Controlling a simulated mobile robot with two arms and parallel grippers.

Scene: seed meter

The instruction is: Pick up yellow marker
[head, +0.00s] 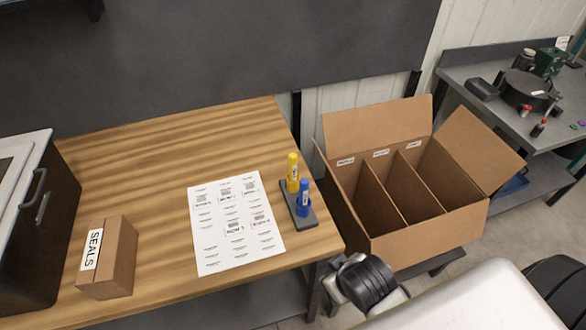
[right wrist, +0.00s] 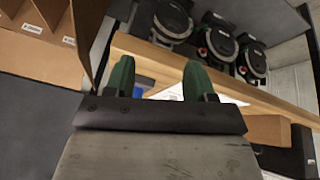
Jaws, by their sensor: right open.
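In the head view, the yellow marker (head: 293,172) stands upright in a dark holder (head: 303,218) near the right edge of the wooden table. A blue marker (head: 304,198) stands beside it in the same holder, nearer to me. My right gripper (right wrist: 160,78) shows in the right wrist view with its two green fingers apart and nothing seen held between them. A small blue patch (right wrist: 143,83) shows behind the fingers; I cannot tell what it is. The yellow marker is not visible in the right wrist view. My left gripper is not in view.
A printed sheet (head: 235,222) lies left of the holder. A SEALS box (head: 120,258) and a dark case (head: 45,220) are at the left. An open divided carton (head: 430,232) stands right of the table. Several round dark devices (right wrist: 218,42) show in the wrist view.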

